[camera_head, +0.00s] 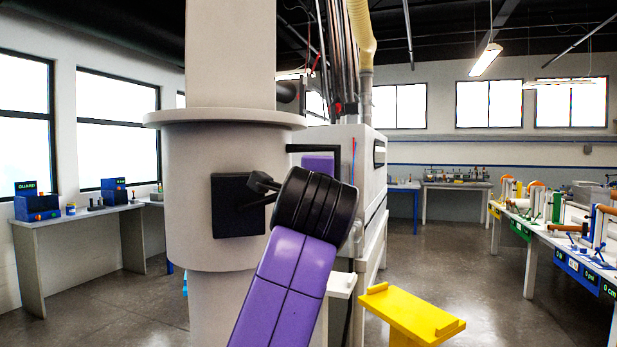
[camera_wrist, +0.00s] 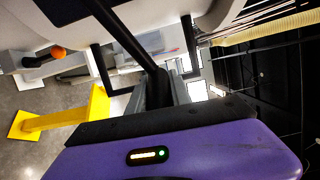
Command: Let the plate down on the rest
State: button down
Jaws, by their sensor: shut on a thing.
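In the wrist view, my gripper (camera_wrist: 160,90) is shut on a dark bar (camera_wrist: 125,45) that slants down from the top edge. I cannot tell for sure what the bar belongs to, and I cannot pick out the plate with certainty. In the head view, my purple arm and black joint hide the gripper and what it holds. A yellow stand (camera_head: 412,316), possibly the rest, has a flat top with raised ends. It is at lower right of my arm and nothing shows on it. It also shows at left in the wrist view (camera_wrist: 58,121), apart from the gripper.
A thick pale column (camera_head: 190,200) stands close at left of my arm. A pale cabinet (camera_head: 374,165) is behind my arm. Benches with equipment line the left wall and the right side (camera_head: 570,235). The floor (camera_head: 450,260) right of the yellow stand is clear.

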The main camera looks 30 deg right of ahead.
notch_tip(320, 180, down, 11)
jog(key=a+m+g+y+b, duration=0.1)
jog(key=m+y+b, duration=0.1)
jog(key=m, duration=0.4)
jog(key=shift+g+b, duration=0.3)
jog(key=shift+b, duration=0.35)
jog(key=shift+w+a+f, duration=0.1)
jog(key=shift+w+f, duration=0.05)
jog(key=shift+f, duration=0.05)
jog(key=c, duration=1.2)
grip_release()
jog(key=shift+a, duration=0.1)
jog(key=shift+o, duration=0.2)
jog(key=shift+r, duration=0.15)
